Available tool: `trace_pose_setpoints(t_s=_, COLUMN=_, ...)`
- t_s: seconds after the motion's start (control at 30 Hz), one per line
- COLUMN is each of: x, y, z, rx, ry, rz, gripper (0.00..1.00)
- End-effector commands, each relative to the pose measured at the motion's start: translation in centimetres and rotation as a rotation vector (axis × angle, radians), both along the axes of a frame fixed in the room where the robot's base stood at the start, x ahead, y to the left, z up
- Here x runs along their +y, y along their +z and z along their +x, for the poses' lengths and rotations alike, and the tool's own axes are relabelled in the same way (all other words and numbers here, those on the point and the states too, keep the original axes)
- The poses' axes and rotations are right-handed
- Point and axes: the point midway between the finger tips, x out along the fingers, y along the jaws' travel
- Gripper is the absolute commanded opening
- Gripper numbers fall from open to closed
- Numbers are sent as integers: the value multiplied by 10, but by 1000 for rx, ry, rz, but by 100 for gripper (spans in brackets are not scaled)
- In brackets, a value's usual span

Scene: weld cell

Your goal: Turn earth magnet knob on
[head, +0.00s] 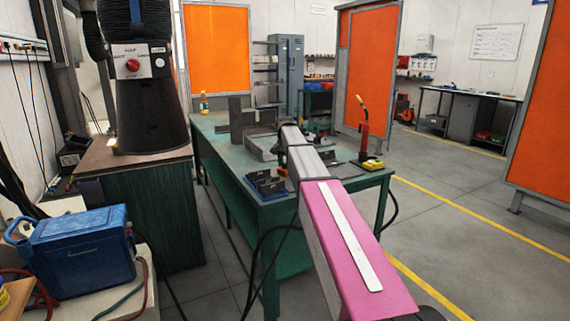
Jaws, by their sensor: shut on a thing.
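My arm reaches from the lower right over the green work table (228,170). Its pink link is nearest, with a grey link and dark joints beyond. I cannot make out my gripper's fingers; the arm itself covers that area. I cannot pick out the earth magnet or its knob with certainty. Grey steel plates (240,118) stand upright toward the back of the table. A small yellow device (373,164) lies near its right edge, beside a red upright holder (364,138) with a torch.
A black tapered extraction hood (150,112) with a red rotary switch (132,65) stands over a cabinet at left. A blue box (80,254) is at lower left. Blue-grey blocks (265,184) lie at the table's front. Orange screens (375,65) stand behind; floor at right is clear.

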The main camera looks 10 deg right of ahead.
Motion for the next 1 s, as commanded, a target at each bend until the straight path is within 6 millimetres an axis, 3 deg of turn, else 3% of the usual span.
trace_pose_setpoints(t_s=0.53, x=0, y=0, z=0, rx=0, ry=-27, rz=0, gripper=7)
trace_pose_setpoints(t_s=0.57, x=0, y=0, z=0, rx=0, ry=-27, rz=0, gripper=33)
trace_pose_setpoints(t_s=0.63, x=0, y=0, z=0, rx=0, ry=-26, rz=0, gripper=56)
trace_pose_setpoints(t_s=1.0, x=0, y=5, z=0, rx=-1, ry=-26, rz=0, gripper=56)
